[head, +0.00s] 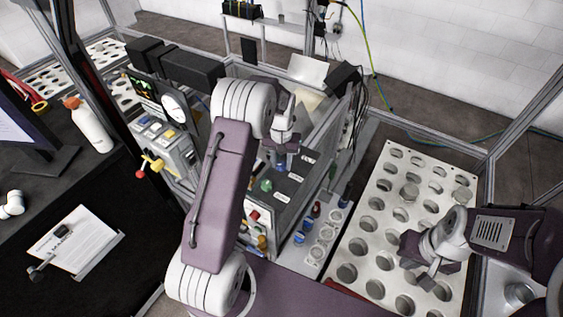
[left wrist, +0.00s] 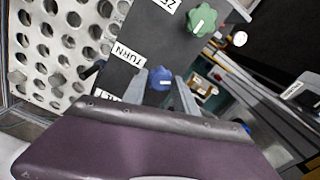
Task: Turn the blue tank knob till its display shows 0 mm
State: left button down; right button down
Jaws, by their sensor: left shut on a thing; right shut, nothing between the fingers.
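The blue tank knob (left wrist: 160,77) sits on a dark panel (left wrist: 120,70) in the left wrist view, with a pale mark on its top. My left gripper (left wrist: 162,88) has one finger on each side of it and is shut on it. In the head view my left gripper (head: 283,160) is over the panel, and it and the arm mostly hide the blue knob. I cannot make out a reading in mm in either view. My right gripper (head: 427,272) is shut and empty, above the white perforated plate.
A green knob (left wrist: 202,20) is close to the blue one; it also shows in the head view (head: 266,185). The white plate (head: 376,190) with round holes is at the right. A dial gauge (head: 174,107) stands behind left.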

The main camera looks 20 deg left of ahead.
aim_at(281, 164)
pick_arm(q)
jog(key=shift+s+f, duration=0.15)
jog(key=c, duration=1)
grip_release()
jog(key=shift+o, duration=0.2)
jog(key=shift+r, duration=0.2)
notch_tip(281, 164, up, 9)
jog(key=b, duration=0.1)
jog(key=shift+b, duration=0.35)
jog(key=shift+f, duration=0.1)
